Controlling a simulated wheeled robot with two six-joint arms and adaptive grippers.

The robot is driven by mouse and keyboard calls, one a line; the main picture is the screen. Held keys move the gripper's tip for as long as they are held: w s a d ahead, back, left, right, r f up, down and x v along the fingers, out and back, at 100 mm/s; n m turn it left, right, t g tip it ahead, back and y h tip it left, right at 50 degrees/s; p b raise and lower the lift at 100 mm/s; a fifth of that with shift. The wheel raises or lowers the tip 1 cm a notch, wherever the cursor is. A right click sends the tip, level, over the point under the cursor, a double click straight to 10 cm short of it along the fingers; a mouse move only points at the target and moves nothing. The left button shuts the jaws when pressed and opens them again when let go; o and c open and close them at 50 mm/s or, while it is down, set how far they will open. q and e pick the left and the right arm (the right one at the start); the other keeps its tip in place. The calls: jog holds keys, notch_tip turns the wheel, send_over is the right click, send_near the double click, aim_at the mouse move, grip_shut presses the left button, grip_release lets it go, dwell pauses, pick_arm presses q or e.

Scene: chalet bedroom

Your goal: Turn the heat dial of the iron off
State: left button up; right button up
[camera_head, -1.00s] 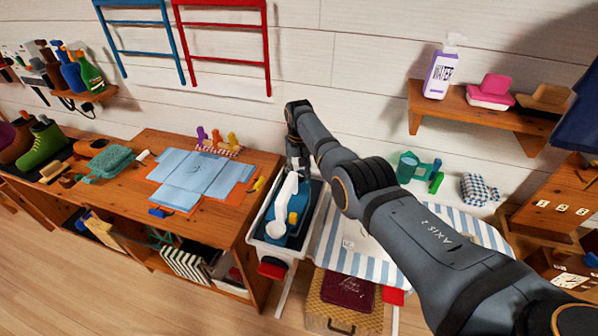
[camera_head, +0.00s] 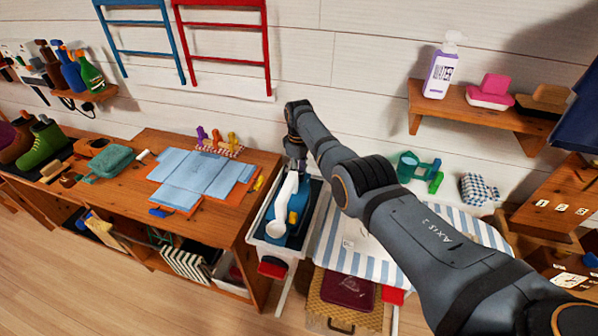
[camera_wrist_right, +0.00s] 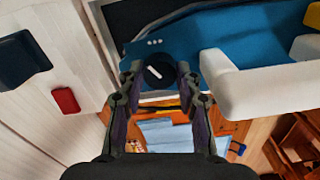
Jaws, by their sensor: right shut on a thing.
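The blue iron (camera_head: 298,224) with a white handle (camera_head: 285,189) rests in a pale, dark-lined stand beside the wooden table. In the right wrist view, the iron's blue body (camera_wrist_right: 262,45) carries a round black heat dial (camera_wrist_right: 158,73) with a slanted white mark. White dots sit on the blue panel near the dial. My right gripper (camera_wrist_right: 160,71) is shut on the dial, one fingertip on each side. In the head view my right gripper (camera_head: 294,158) is at the iron's far end, where the dial is hidden. My left gripper is not in view.
A wooden table (camera_head: 262,166) with folded blue cloth (camera_head: 195,180) stands left of the iron. A striped ironing board (camera_head: 340,245) lies right of it, partly under my right arm.

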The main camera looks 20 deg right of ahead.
jog(key=n, duration=0.5)
jog(key=shift+n, duration=0.3)
jog(key=n, duration=0.5)
jog(key=shift+n, duration=0.3)
jog(key=o, duration=1.1)
jog(key=shift+o, duration=0.2)
jog(key=shift+r, duration=0.25)
notch_tip(320, 180, up, 12)
jog(key=shift+f, duration=0.25)
